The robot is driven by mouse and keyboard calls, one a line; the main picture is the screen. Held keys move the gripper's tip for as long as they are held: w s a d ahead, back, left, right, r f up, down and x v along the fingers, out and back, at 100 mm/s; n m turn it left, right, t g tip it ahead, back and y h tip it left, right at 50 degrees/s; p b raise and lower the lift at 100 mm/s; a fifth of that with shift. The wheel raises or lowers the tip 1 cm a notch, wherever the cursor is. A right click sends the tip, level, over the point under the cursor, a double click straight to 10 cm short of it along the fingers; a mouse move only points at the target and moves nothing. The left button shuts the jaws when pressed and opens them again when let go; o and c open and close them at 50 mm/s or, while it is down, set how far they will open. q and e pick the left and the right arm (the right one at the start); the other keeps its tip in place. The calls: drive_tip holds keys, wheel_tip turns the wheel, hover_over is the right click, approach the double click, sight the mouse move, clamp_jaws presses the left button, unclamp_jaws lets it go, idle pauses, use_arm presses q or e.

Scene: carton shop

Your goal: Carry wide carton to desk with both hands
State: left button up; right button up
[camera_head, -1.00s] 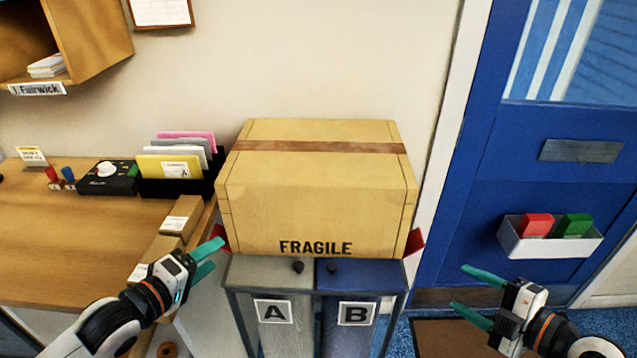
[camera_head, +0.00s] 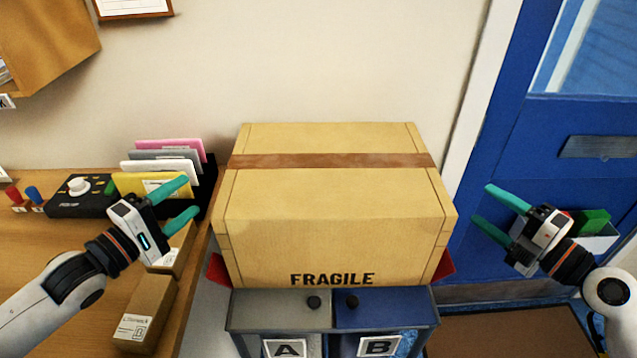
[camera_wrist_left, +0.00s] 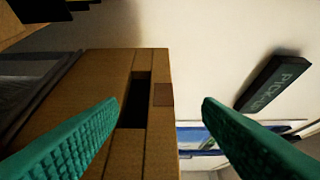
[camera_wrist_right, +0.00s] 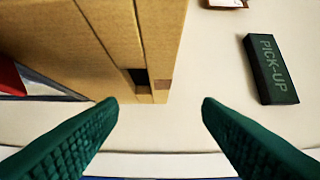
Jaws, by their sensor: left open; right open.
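The wide carton (camera_head: 330,200), tan with a brown tape strip and FRAGILE on its front, sits on a two-door cabinet (camera_head: 275,310) marked A and B. My left gripper (camera_head: 188,196) is open and empty just left of the carton, apart from it. My right gripper (camera_head: 482,204) is open and empty to its right, with a gap. Each wrist view shows a carton side with a dark hand slot: the left wrist view has one (camera_wrist_left: 134,100), the right wrist view another (camera_wrist_right: 138,77). The desk (camera_head: 50,250) is at the left.
On the desk are a black control box (camera_head: 80,197), a file holder with coloured folders (camera_head: 160,165) and small cartons (camera_head: 145,312). A blue door (camera_head: 560,120) with a wall tray stands at the right. A PICK-UP sign (camera_wrist_right: 270,68) is on the wall.

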sight(228, 166)
use_arm(q)
drive_tip(key=x, duration=1.2)
drive_tip(key=shift+w, duration=0.15)
use_arm(e)
drive_tip(key=x, duration=1.2)
drive_tip(key=shift+w, duration=0.15)
use_arm(q)
clamp_jaws()
use_arm(e)
clamp_jaws()
use_arm(q)
drive_tip(key=shift+f, duration=0.1)
